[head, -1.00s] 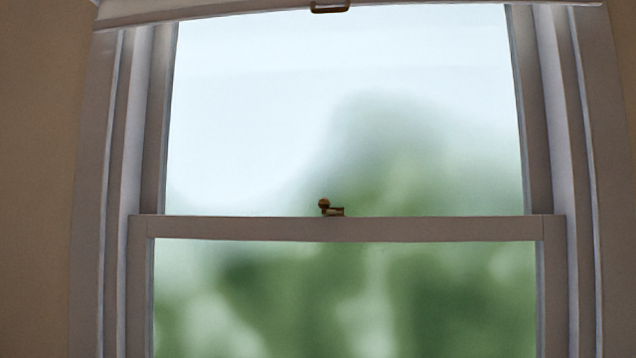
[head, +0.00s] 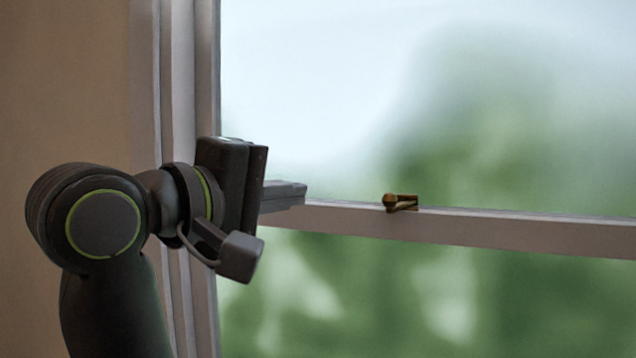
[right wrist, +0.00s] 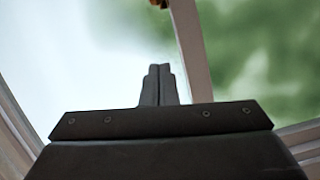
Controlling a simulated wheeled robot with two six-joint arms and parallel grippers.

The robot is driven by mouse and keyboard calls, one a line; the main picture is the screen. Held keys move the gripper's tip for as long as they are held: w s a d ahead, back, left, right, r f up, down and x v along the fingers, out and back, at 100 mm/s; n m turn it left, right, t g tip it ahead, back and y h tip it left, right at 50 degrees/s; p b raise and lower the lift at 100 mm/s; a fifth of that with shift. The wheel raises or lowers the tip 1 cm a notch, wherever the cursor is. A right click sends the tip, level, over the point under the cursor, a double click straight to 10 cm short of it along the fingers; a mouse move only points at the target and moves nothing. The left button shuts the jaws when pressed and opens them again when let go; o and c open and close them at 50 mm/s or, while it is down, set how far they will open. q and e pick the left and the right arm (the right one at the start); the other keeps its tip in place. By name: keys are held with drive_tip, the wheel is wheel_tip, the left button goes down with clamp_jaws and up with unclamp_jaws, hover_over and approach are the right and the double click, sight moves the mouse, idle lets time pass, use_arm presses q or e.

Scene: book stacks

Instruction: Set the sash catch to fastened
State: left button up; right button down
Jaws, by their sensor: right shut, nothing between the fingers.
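The sash catch (head: 400,202) is a small brass fitting with a round knob at its left end. It sits on top of the meeting rail (head: 480,225) of the window, and I cannot tell from its look whether it is fastened. My right gripper (head: 303,192) is shut and empty, pointing right along the rail, left of the catch and apart from it. In the right wrist view the shut fingers (right wrist: 158,72) show in the middle, and a bit of the brass catch (right wrist: 158,3) is cut off at the top edge. My left gripper is not in view.
The window frame's left upright (head: 185,90) stands behind my right arm, with a tan wall (head: 60,90) to its left. Glass lies above and below the rail. The space around the catch is clear.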

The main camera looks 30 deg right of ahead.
drive_tip(key=d+f+p, duration=0.1)
drive_tip(key=d+p, duration=0.5)
drive_tip(key=d, duration=0.4)
drive_tip(key=shift+w+d, duration=0.2)
drive_tip(key=shift+d, duration=0.15)
drive_tip(key=shift+f, duration=0.1)
